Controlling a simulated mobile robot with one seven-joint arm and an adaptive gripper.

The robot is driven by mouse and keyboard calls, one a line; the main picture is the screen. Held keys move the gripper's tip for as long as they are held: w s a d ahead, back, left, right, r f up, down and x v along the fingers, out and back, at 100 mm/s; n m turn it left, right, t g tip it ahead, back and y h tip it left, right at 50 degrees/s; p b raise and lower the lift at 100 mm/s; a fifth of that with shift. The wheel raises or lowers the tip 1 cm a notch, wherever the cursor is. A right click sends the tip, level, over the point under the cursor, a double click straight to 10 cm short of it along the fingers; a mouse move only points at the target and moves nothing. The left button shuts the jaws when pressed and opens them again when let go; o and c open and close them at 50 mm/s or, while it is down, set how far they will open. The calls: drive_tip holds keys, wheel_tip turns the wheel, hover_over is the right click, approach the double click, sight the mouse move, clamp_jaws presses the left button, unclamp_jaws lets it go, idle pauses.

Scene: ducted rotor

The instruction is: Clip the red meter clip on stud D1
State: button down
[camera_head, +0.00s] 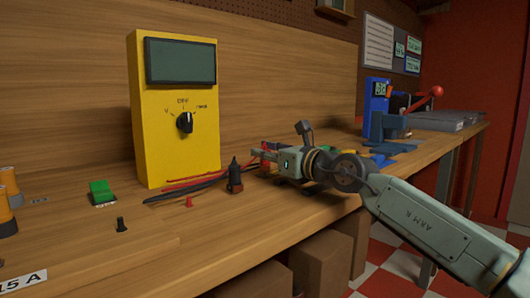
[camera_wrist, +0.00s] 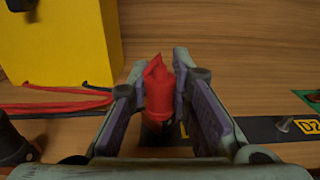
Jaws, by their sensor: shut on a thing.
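The red meter clip (camera_wrist: 159,95) stands between the two fingers of my gripper (camera_wrist: 157,76) in the wrist view, its tip pointing up the picture. My gripper is shut on it. In the head view my gripper (camera_head: 266,156) is low over the bench, right of the yellow meter, and the clip is hard to make out there. A dark strip runs under the fingers, with a metal stud (camera_wrist: 283,124) and a yellow D2 label (camera_wrist: 307,126) at the right. A scrap of yellow shows beside the clip; stud D1 itself is hidden by the clip and fingers.
The yellow meter (camera_head: 176,150) stands at the back left, with red and black leads (camera_head: 195,184) on the bench (camera_head: 130,260). A black clip (camera_head: 235,177) stands just left of my gripper. A blue vise-like tool (camera_head: 388,128) is farther right.

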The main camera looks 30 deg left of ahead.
drive_tip(key=shift+f, duration=0.35)
drive_tip(key=c, duration=1.4)
unclamp_jaws()
drive_tip(key=shift+o, duration=0.2)
wheel_tip(320, 180, up, 10)
